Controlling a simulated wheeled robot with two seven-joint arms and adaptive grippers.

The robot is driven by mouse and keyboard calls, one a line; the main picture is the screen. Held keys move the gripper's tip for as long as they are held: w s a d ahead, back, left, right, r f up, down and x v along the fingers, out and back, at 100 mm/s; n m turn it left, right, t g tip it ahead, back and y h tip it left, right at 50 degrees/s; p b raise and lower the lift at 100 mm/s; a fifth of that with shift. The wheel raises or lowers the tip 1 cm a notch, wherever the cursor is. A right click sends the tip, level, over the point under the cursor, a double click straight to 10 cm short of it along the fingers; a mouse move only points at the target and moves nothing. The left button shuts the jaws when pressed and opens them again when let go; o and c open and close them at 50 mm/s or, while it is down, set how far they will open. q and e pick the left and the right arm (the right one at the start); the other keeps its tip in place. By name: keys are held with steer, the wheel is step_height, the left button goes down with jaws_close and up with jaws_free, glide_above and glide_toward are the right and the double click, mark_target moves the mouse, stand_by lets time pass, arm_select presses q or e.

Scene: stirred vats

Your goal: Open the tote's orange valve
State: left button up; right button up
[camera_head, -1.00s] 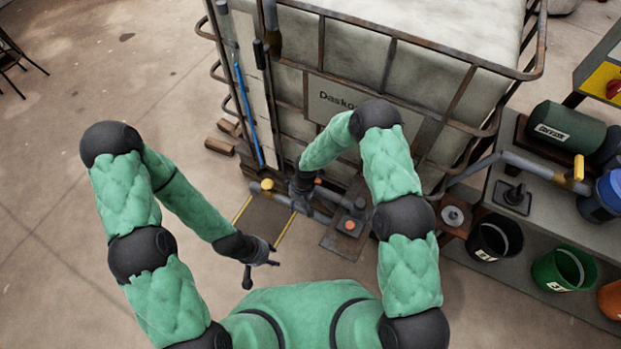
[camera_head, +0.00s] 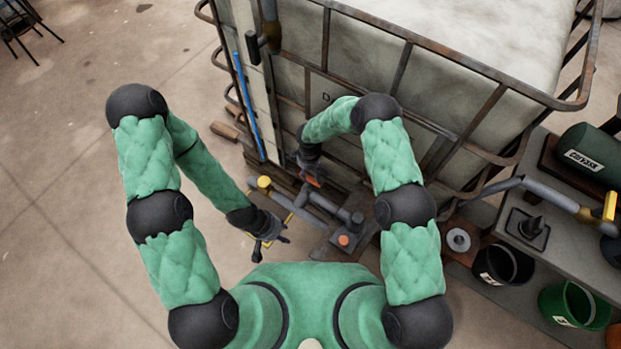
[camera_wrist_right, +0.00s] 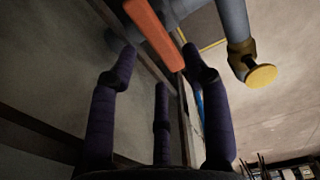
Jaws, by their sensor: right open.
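The tote (camera_head: 365,95) is a pale tank in a rusty cage. Its orange valve handle (camera_head: 312,181) is mostly hidden beneath my right gripper (camera_head: 309,168) in the head view. In the right wrist view the handle is a long orange bar (camera_wrist_right: 154,33) just beyond and between the spread fingertips of my right gripper (camera_wrist_right: 157,68). The gripper is open; I cannot tell whether any finger touches the bar. My left gripper (camera_head: 272,238) is empty, its fingers spread, low and to the left of the tote's outlet piping.
A yellow cap (camera_head: 264,182) sits on the grey pipe, also in the right wrist view (camera_wrist_right: 262,75). An orange round part (camera_head: 344,240) is on the piping nearer me. A bench (camera_head: 553,260) with buckets stands right.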

mark_target(309, 177)
step_height(309, 177, down, 8)
steer(key=shift+b, duration=1.25)
jaws_close()
